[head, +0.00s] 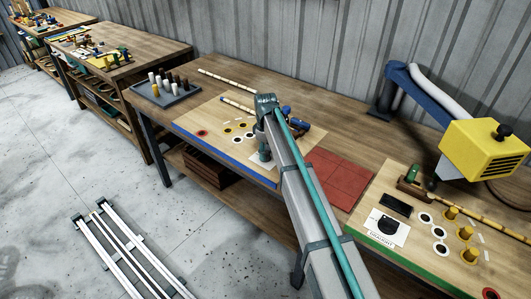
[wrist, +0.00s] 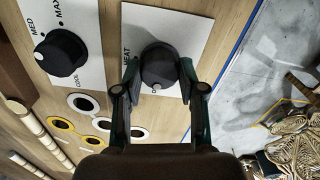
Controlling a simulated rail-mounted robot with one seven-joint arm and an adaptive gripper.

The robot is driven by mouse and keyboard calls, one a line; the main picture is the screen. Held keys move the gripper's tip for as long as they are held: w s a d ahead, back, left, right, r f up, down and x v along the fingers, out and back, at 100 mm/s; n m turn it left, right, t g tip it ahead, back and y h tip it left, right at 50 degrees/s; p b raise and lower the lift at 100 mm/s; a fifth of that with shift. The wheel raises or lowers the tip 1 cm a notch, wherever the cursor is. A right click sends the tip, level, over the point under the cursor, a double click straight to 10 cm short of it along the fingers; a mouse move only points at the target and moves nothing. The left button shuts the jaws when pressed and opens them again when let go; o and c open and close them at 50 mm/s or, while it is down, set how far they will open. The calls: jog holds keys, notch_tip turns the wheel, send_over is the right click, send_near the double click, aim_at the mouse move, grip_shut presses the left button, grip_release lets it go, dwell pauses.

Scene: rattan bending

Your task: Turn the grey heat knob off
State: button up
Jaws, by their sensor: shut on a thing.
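The grey heat knob (wrist: 158,62) stands on a white plate (wrist: 188,24) marked HEAT in the wrist view. Its white dot is on the side toward my palm, beside a partly hidden label that starts with O. My gripper (wrist: 160,72) has one finger on each side of the knob and is shut on it. In the head view, my arm hides the heat knob, and the fingertips cannot be made out there.
A second dark knob (wrist: 60,53), marked COOL, MED and MAX, sits left of the heat knob.

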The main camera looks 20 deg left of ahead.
jog(key=shift+n, duration=0.4)
jog(key=o, duration=1.1)
jog(key=shift+o, duration=0.2)
notch_tip(320, 180, up, 12)
